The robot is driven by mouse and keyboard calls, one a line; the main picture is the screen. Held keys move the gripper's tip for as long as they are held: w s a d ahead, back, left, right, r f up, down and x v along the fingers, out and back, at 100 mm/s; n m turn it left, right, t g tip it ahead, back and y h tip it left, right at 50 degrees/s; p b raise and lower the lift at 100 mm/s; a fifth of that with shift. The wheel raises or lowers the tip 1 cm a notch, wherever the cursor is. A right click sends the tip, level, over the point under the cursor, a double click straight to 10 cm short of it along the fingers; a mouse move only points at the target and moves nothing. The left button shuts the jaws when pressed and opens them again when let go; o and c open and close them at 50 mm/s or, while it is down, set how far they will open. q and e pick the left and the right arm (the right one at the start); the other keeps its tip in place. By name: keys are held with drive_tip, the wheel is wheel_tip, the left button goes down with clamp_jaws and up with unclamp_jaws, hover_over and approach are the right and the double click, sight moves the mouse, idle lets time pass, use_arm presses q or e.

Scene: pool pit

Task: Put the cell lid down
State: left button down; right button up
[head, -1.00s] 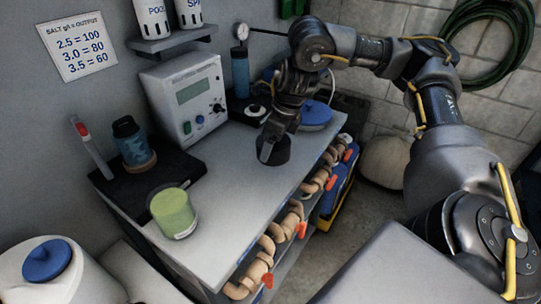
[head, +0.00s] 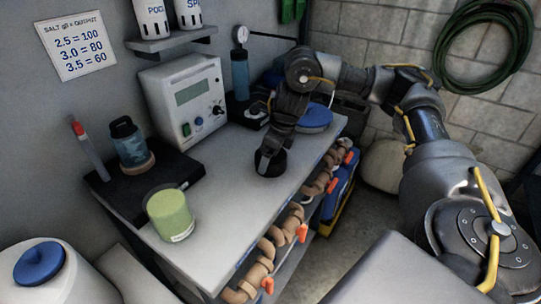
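The cell lid (head: 276,164) is a dark round disc at the grey bench top (head: 222,190), near its right end. My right gripper (head: 264,160), on the arm coming in from the right, points down at the lid and appears shut on it. The fingers hide part of the lid, and I cannot tell whether its underside touches the bench. A greenish cup (head: 170,213) stands at the bench's front left. My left gripper is not in view.
A white control box (head: 183,96) stands against the wall. A dark mat (head: 178,173) carries a blue patterned bottle (head: 129,142). A blue round lid (head: 315,117) lies behind my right gripper. Pipes with orange valves (head: 302,233) line the bench front. The bench middle is clear.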

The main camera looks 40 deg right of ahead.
sight(279, 156)
drive_tip(key=o, duration=0.9)
drive_tip(key=shift+f, duration=0.15)
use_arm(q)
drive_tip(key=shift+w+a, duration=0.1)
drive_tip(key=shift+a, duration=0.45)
use_arm(e)
drive_tip(key=shift+r, duration=0.35)
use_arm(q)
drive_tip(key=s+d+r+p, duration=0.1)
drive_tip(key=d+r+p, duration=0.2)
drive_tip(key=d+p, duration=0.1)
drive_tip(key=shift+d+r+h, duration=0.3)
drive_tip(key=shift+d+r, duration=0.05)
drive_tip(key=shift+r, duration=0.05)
use_arm(e)
drive_tip(key=v, duration=1.1)
drive_tip(key=shift+r, duration=0.3)
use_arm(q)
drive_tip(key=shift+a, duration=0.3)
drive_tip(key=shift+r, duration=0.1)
use_arm(e)
drive_tip(key=shift+r, duration=0.1)
